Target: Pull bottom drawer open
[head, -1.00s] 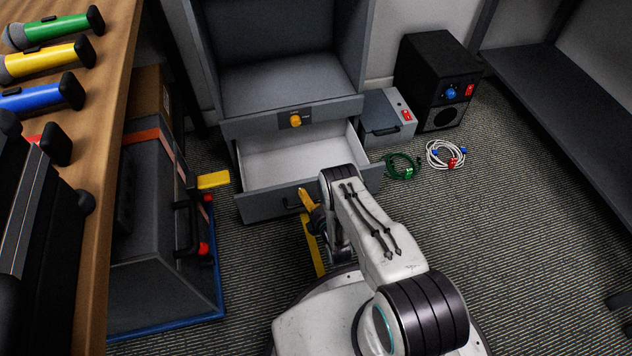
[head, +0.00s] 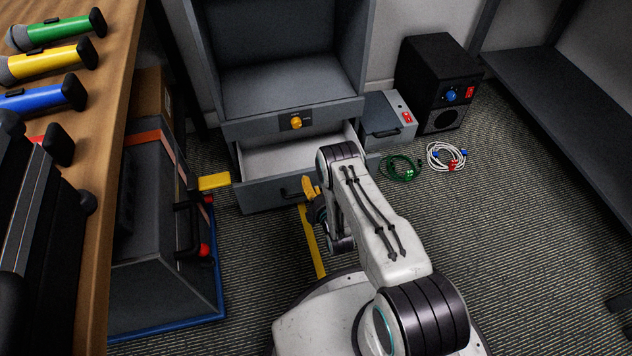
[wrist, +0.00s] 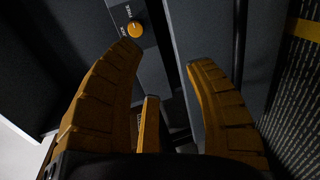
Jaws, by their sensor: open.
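The bottom drawer (head: 262,197) of the grey cabinet stands partly open, its pale empty interior (head: 285,157) showing in the head view. Its dark handle (head: 287,193) is on the front panel. My gripper (head: 310,188) has yellow-orange fingers and is close to the right end of the handle; my arm hides part of the drawer's right side. In the wrist view the fingers (wrist: 168,60) are spread apart, with dark grey panels beyond them. I cannot tell whether a finger touches the handle.
An orange knob (head: 296,123) is on the panel above the drawer. A yellow floor strip (head: 312,245) runs before it. A dark case (head: 160,235) stands left. A green cable (head: 401,168) and a white cable (head: 446,157) lie right of the drawer. Carpet is clear further right.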

